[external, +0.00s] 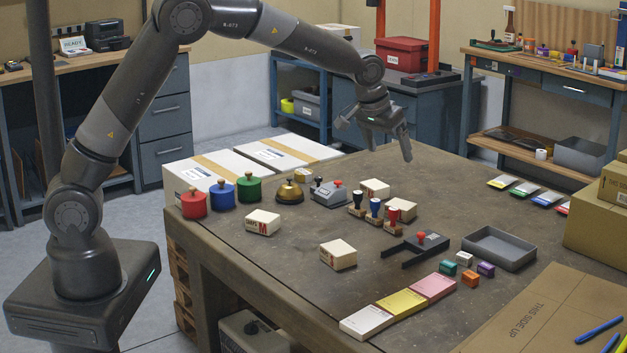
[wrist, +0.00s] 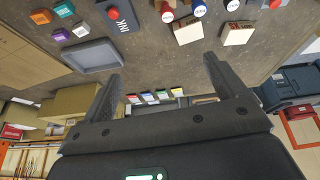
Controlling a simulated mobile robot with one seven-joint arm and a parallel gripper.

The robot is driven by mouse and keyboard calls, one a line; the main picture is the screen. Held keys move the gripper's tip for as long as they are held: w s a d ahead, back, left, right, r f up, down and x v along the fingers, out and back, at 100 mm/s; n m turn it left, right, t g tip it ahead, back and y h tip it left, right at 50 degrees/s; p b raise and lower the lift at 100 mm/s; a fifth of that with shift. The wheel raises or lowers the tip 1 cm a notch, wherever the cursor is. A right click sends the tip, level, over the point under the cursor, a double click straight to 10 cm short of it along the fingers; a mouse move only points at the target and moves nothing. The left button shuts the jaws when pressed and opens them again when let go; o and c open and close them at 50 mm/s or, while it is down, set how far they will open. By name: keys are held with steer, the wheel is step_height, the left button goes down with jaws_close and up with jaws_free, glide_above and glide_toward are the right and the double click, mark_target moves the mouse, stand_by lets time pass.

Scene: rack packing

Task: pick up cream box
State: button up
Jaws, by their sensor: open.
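Several small cream boxes sit on the brown workbench (external: 290,285). One with red lettering (external: 262,222) is left of the middle, and another (external: 338,254) is near the front. Two more cream boxes (external: 375,188) (external: 401,208) are beside the rubber stamps. Two cream boxes (wrist: 187,30) (wrist: 237,34) also show at the top of the wrist view. My gripper (external: 375,138) is open and empty, raised above the back part of the bench and apart from all the boxes. Its spread fingers show in the wrist view (wrist: 162,70) with nothing between them.
Stamps with blue and red handles (external: 374,210) stand close to the two rear boxes. Red, blue and green pots (external: 222,196) and a brass bell (external: 290,192) are at left. A grey tray (external: 498,249), ink pads and cardboard boxes (external: 600,225) occupy the right.

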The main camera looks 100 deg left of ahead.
steer(key=n, duration=0.2)
glide_toward(401, 203)
steer(key=shift+g+y, duration=0.3)
steer(key=shift+g, duration=0.2)
steer(key=x, duration=0.4)
steer(key=shift+w+d+f, duration=0.15)
steer(key=shift+w+d, duration=0.1)
steer(key=shift+d, duration=0.05)
steer(key=shift+x, duration=2.9)
steer(key=shift+w+d, duration=0.1)
steer(key=shift+w, duration=0.1)
steer(key=c, duration=1)
steer(key=shift+c, duration=0.5)
